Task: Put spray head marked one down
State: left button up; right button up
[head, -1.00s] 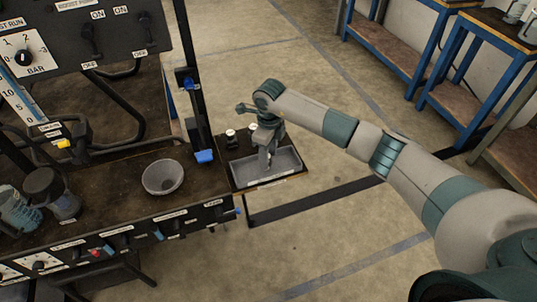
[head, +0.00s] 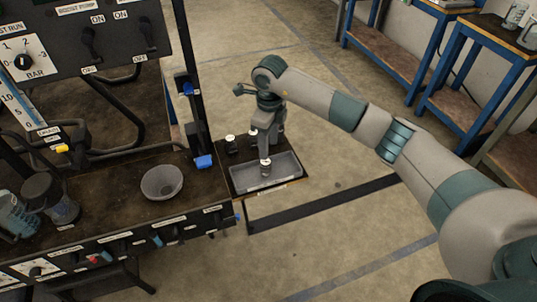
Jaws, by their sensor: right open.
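A small dark spray head with a white top (head: 266,168) stands upright in the grey tray (head: 287,178) at the end of the bench; I cannot read its mark. My right gripper (head: 265,153) is open, just above and behind this spray head, and appears clear of it. Two more white-topped spray heads, one at the left (head: 231,144) and one partly behind my gripper (head: 253,131), stand behind the tray. My left gripper is out of view.
A grey bowl (head: 162,182) sits on the bench left of the tray. A black post with blue clamps (head: 203,161) rises between them. Clear jars (head: 59,201) stand at far left. Open floor lies right of the tray.

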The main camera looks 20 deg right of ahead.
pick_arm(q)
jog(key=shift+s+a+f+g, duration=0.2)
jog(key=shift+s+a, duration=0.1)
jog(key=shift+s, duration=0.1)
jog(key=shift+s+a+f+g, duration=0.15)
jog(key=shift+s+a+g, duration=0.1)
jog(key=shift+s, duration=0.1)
pick_arm(e)
notch_tip(320, 180, up, 4)
jog(key=shift+r, duration=0.15)
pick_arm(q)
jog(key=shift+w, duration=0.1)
